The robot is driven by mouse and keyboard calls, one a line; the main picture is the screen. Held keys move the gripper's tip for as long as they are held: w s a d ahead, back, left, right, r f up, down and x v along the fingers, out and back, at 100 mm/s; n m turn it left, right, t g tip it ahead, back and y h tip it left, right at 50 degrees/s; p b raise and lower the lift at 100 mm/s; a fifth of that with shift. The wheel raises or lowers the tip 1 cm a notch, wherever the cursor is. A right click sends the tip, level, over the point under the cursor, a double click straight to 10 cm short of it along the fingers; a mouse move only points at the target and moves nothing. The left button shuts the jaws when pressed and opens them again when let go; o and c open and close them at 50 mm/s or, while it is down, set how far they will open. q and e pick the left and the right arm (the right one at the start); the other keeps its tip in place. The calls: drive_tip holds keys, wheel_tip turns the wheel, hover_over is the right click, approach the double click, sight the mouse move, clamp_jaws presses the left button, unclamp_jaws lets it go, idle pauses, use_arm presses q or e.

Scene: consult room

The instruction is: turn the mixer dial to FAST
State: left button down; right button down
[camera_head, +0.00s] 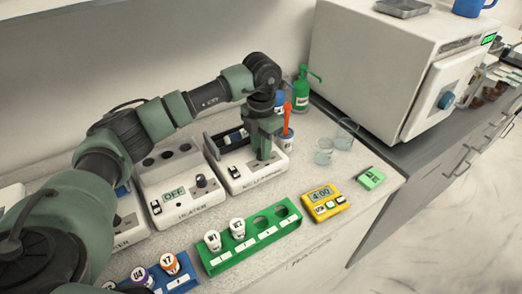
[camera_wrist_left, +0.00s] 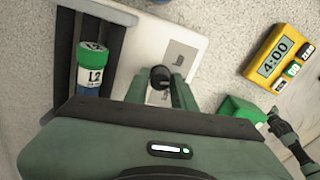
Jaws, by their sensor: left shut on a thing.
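The mixer (camera_head: 240,185) is a white box with a dark cradle at its back, standing on the counter right of the heater. My left gripper (camera_head: 263,152) reaches down onto its top from above. In the left wrist view, the black round dial (camera_wrist_left: 161,77) sits between the two green fingers of my left gripper (camera_wrist_left: 163,88), which are shut on it. The fingers and wrist hide part of the mixer's face, and I cannot read the dial's setting. A tube with a green cap marked L2 (camera_wrist_left: 91,70) lies in the mixer's cradle.
The heater (camera_head: 180,193) with an OFF display stands left of the mixer. A green rack (camera_head: 214,262) with white-capped tubes and a yellow timer (camera_head: 325,202) reading 4:00 are in front. A cup with an orange item (camera_head: 288,108), a green bottle (camera_head: 301,92) and glass beakers (camera_head: 324,151) are close by.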

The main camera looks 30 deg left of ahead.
use_arm(q)
drive_tip(key=n, duration=0.4)
drive_tip(key=shift+n+b, duration=0.3)
drive_tip(key=shift+b, duration=0.1)
drive_tip(key=shift+w+r+n, duration=0.1)
drive_tip(key=shift+n, duration=1.8)
drive_tip(key=c, duration=1.2)
unclamp_jaws()
drive_tip(key=shift+o, duration=0.2)
drive_tip(key=shift+b, duration=0.3)
wheel_tip(320, 180, up, 7)
drive_tip(key=shift+b, duration=0.8)
drive_tip(key=shift+r, duration=0.4)
